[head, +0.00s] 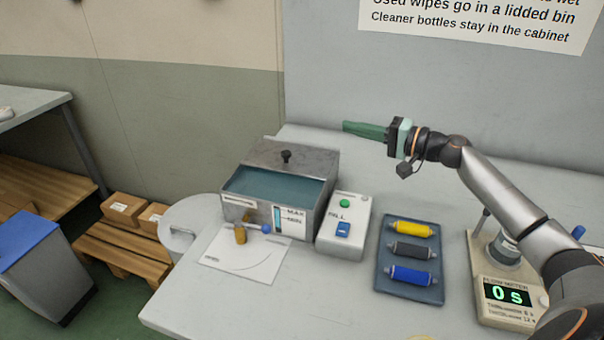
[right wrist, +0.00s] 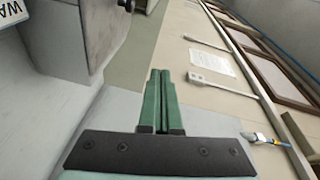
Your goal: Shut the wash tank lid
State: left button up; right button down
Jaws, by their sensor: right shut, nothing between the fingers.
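The wash tank (head: 312,215) is a grey metal box on the table, with blue-green liquid showing in its front part. Its grey lid (head: 310,160) with a black knob (head: 286,156) lies over the rear part, leaving the front open. My right gripper (head: 346,127) has green fingers pointing left; it is behind and to the right of the tank, apart from the lid. In the right wrist view the fingers (right wrist: 160,80) are together and empty. A grey box-like surface, probably the tank, shows at the upper left there. My left gripper is not in view.
A control box (head: 344,225) with a green button and a blue switch stands right of the tank. A blue tray (head: 408,291) holds yellow, grey and blue rollers. The table behind the tray is clear.

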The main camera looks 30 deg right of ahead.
aim_at(303, 161)
notch_tip(303, 161, down, 6)
jog(key=b, duration=0.4)
jog(key=x, duration=0.9)
jog(key=shift+w+a+p, duration=0.15)
jog(key=shift+w+p, duration=0.1)
jog(key=shift+p, duration=0.05)
jog(key=a, duration=0.3)
jog(key=shift+s+f+p, duration=0.15)
jog(key=shift+f+p, duration=0.2)
jog(key=shift+s+a+f, duration=0.1)
jog(key=shift+s+a, duration=0.05)
jog(key=shift+a, duration=0.25)
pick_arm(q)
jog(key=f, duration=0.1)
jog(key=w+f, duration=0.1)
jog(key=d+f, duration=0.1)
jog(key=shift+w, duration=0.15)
pick_arm(e)
jog(key=shift+a, duration=0.1)
jog(key=shift+a, duration=0.1)
